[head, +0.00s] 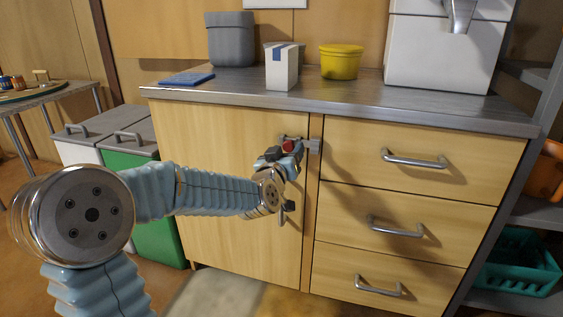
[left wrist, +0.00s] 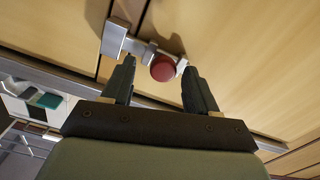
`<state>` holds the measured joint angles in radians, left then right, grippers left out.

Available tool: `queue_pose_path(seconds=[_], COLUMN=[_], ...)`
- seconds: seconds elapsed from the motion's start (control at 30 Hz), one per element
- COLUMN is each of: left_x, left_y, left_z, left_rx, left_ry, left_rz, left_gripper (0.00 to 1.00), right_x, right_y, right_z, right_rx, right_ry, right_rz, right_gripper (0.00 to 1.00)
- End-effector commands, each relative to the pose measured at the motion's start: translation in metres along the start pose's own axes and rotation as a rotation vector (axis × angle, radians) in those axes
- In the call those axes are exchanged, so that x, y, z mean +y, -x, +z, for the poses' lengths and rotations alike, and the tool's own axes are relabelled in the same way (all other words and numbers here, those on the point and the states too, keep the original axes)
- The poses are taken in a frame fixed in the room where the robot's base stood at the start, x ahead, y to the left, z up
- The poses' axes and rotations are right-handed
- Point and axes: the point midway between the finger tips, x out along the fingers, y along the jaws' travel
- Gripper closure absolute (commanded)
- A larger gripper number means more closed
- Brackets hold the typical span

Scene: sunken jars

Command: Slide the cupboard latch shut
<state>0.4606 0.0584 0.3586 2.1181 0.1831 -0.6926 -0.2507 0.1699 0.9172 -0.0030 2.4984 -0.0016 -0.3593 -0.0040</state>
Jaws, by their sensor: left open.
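The cupboard latch is a metal bolt (left wrist: 143,46) with a round red knob (left wrist: 163,68), near the upper right corner of the cupboard door (head: 215,130). The red knob also shows in the head view (head: 288,146). A metal keeper plate (left wrist: 113,38) sits on the frame post, at the bolt's left end in the left wrist view; it also shows in the head view (head: 314,146). I cannot tell how far the bolt reaches into it. My left gripper (left wrist: 158,65) is open, with a finger on either side of the knob and visible gaps. My right gripper is out of view.
Drawers with bar handles (head: 414,159) are right of the door. The metal counter (head: 350,103) above holds a white carton (head: 281,68), a yellow tub (head: 340,63) and a grey canister (head: 231,40). Bins (head: 128,140) stand at the left.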

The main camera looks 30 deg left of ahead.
Motion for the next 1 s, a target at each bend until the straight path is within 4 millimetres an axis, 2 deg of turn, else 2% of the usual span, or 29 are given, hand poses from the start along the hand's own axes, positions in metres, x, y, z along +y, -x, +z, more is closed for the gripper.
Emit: queue_pose_path(seconds=[0.4, 0.5, 0.7, 1.0], left_x=[0.001, 0.001, 0.001, 0.001], left_y=[0.095, 0.112, 0.130, 0.131], left_z=[0.000, 0.000, 0.001, 0.001], left_rx=[0.002, 0.002, 0.000, -0.001], left_ry=[-0.003, -0.001, -0.001, 0.000], left_rz=[0.002, 0.002, 0.002, 0.002], left_gripper=[0.42, 0.42, 0.42, 0.42], right_x=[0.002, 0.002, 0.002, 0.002], right_y=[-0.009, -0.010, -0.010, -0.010], right_z=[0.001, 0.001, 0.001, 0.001], right_rx=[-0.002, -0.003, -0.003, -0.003], right_ry=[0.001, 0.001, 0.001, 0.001], right_rz=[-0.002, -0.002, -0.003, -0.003], right_gripper=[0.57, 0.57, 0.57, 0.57])
